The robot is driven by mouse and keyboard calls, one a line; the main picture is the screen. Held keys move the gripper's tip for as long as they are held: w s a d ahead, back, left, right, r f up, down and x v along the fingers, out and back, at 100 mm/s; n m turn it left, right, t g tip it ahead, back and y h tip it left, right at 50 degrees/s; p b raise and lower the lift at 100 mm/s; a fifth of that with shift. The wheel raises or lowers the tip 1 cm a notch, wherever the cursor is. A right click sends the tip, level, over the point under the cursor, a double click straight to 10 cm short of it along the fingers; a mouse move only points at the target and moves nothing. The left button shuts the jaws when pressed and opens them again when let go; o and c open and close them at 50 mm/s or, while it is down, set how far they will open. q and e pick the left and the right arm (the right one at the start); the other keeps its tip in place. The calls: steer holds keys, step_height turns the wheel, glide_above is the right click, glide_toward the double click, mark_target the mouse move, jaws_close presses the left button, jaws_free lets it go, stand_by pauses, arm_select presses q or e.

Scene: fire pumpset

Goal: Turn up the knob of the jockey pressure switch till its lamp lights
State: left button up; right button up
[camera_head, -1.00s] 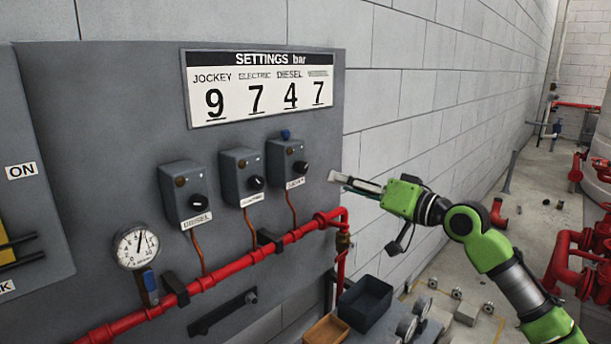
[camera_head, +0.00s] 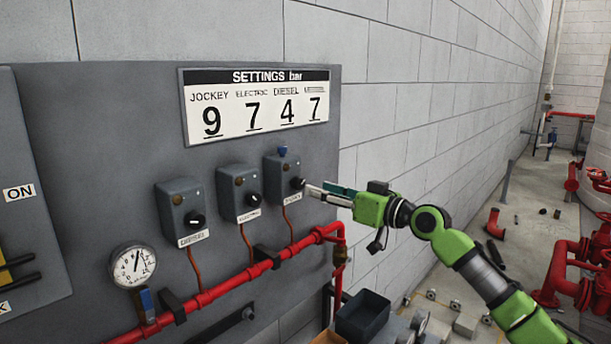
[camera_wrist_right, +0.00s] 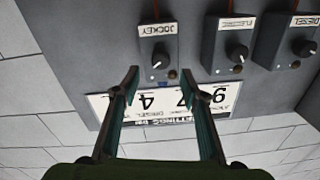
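The jockey pressure switch (camera_head: 281,177) is the rightmost of three grey boxes on the panel, with a blue piece on top. Its black knob (camera_head: 297,183) faces my right gripper (camera_head: 314,191), whose fingertips are just right of it. In the wrist view the picture is upside down; the jockey knob (camera_wrist_right: 160,58) with its white mark lies between and beyond the two spread fingertips of the right gripper (camera_wrist_right: 160,76). No contact shows. The small round lamp (camera_wrist_right: 172,74) on the box looks dull brown, unlit. My left gripper is out of view.
The electric switch (camera_head: 240,194) and diesel switch (camera_head: 181,212) sit to the left. The settings board (camera_head: 257,104) above reads 9 for jockey. A red pipe (camera_head: 240,277) and a gauge (camera_head: 132,266) run below. A dark bin (camera_head: 362,316) stands under the arm.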

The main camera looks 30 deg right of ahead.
mark_target(301, 184)
steer(key=p+x, duration=0.2)
steer(key=x, duration=0.3)
steer(key=shift+w+a+r, duration=0.1)
steer(key=shift+w, duration=0.05)
steer(key=shift+w+a, duration=0.15)
steer(key=shift+w, duration=0.15)
steer(key=c, duration=1.1)
